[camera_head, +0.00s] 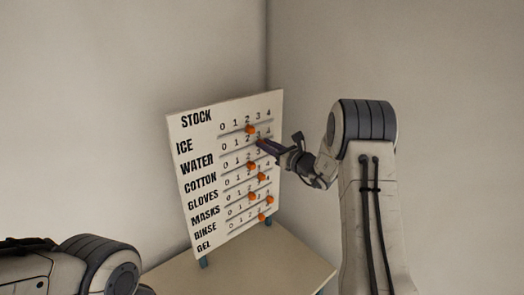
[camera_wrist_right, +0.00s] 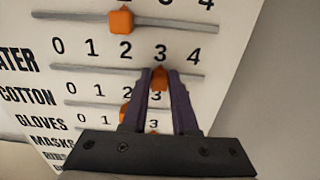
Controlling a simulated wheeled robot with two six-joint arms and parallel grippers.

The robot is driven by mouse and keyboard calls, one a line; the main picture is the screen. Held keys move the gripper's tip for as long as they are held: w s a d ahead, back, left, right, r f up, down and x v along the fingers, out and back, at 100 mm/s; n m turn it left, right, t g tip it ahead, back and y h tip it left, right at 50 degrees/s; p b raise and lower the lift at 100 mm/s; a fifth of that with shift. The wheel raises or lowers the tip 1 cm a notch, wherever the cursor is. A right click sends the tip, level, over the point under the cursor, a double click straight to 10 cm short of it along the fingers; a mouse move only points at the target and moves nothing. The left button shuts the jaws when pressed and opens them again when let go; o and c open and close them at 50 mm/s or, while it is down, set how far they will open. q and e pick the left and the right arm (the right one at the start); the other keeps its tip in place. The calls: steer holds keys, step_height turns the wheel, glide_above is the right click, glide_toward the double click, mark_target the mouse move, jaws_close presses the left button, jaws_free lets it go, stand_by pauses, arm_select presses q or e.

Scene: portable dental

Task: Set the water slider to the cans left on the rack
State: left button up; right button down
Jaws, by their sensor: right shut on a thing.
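The white STOCK board (camera_head: 208,130) stands tilted near the wall corner, with labelled rows numbered 0 to 4. The orange water slider (camera_wrist_right: 160,76) is on its groove below the 3 in the right wrist view. It also shows in the head view (camera_head: 262,142), partly covered by my right gripper. My right gripper (camera_wrist_right: 160,82) is shut on the water slider, its dark purple fingers on either side of it. My left gripper is out of view. No rack or cans are in view.
The ice slider (camera_wrist_right: 121,20) sits below the 2, just above the water row. The cotton slider (camera_head: 251,166) and several other orange sliders are below. The board stands on a beige table (camera_head: 240,268); its front is bare.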

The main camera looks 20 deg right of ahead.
steer(key=c, duration=0.7)
jaws_free()
steer(key=shift+s, duration=0.1)
steer(key=b+v, duration=0.4)
steer(key=v, duration=0.6)
steer(key=shift+s+r+b, duration=0.1)
steer(key=shift+s+b, duration=0.05)
steer(key=shift+b, duration=0.25)
